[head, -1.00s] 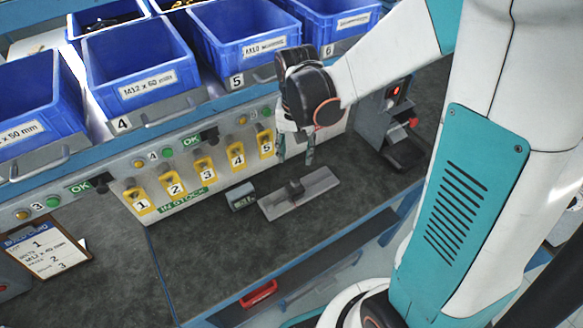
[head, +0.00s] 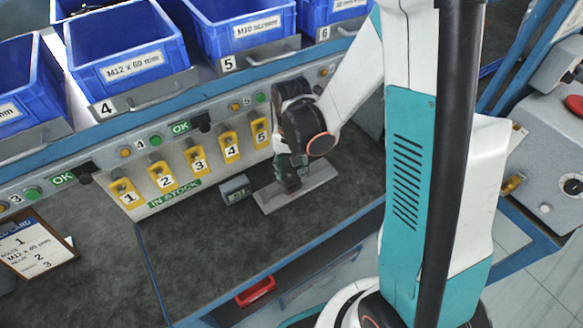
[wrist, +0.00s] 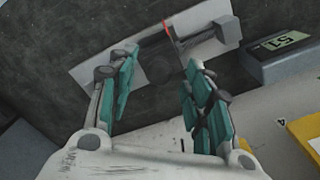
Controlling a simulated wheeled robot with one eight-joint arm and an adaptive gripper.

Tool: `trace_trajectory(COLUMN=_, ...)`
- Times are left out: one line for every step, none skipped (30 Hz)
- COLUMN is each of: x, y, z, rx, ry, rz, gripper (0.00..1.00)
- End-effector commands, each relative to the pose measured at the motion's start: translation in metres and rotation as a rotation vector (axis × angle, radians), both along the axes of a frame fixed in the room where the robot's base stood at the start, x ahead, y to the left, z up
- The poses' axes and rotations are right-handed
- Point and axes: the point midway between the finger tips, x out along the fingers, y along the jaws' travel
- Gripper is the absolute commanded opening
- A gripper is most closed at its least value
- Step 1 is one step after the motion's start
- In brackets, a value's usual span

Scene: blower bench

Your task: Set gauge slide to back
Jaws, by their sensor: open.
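The gauge is a flat grey plate (head: 318,184) on the dark bench mat, with a small display box (head: 234,189) by its left end. My gripper (head: 290,182) is low over the plate's middle and hides the slide in the head view. In the wrist view, the plate (wrist: 95,72) lies beyond my open fingers (wrist: 161,60). A dark slide part (wrist: 154,43) shows between the fingertips, beside a thin red line. A grey block on a short stem (wrist: 227,30) is to its right. I cannot tell whether the fingers touch the slide.
Yellow numbered holders (head: 196,160) line the panel behind the gauge. Blue bins (head: 125,45) stand above. A card on a clipboard (head: 28,246) lies at the left. The mat (head: 190,250) in front is clear. A red tray (head: 255,291) sits below the bench edge.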

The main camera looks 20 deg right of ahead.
Motion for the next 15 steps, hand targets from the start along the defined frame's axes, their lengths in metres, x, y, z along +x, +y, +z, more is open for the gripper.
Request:
trace_trajectory(x=0.0000, y=0.0000, z=0.0002, rx=0.000, ry=0.000, rz=0.000, gripper=0.46)
trace_trajectory(x=0.0000, y=0.0000, z=0.0002, rx=0.000, ry=0.000, rz=0.000, gripper=0.46)
trace_trajectory(x=0.0000, y=0.0000, z=0.0002, rx=0.000, ry=0.000, rz=0.000, gripper=0.37)
trace_trajectory(x=0.0000, y=0.0000, z=0.0002, rx=0.000, ry=0.000, rz=0.000, gripper=0.30)
trace_trajectory(x=0.0000, y=0.0000, z=0.0002, rx=0.000, ry=0.000, rz=0.000, gripper=0.23)
trace_trajectory(x=0.0000, y=0.0000, z=0.0002, rx=0.000, ry=0.000, rz=0.000, gripper=0.14)
trace_trajectory(x=0.0000, y=0.0000, z=0.0002, rx=0.000, ry=0.000, rz=0.000, gripper=0.07)
trace_trajectory(x=0.0000, y=0.0000, z=0.0002, rx=0.000, ry=0.000, rz=0.000, gripper=0.01)
trace_trajectory(x=0.0000, y=0.0000, z=0.0002, rx=0.000, ry=0.000, rz=0.000, gripper=0.00)
trace_trajectory(x=0.0000, y=0.0000, z=0.0002, rx=0.000, ry=0.000, rz=0.000, gripper=0.00)
trace_trajectory(x=0.0000, y=0.0001, z=0.0002, rx=0.000, ry=0.000, rz=0.000, gripper=0.00)
trace_trajectory(x=0.0001, y=-0.0002, z=0.0002, rx=0.000, ry=0.000, rz=0.000, gripper=0.00)
trace_trajectory(x=0.0003, y=-0.0008, z=0.0002, rx=0.000, ry=0.000, rz=0.000, gripper=0.00)
trace_trajectory(x=0.0006, y=-0.0021, z=0.0001, rx=0.000, ry=0.000, rz=-0.001, gripper=0.00)
trace_trajectory(x=0.0012, y=-0.0049, z=0.0001, rx=0.000, ry=0.000, rz=-0.001, gripper=0.00)
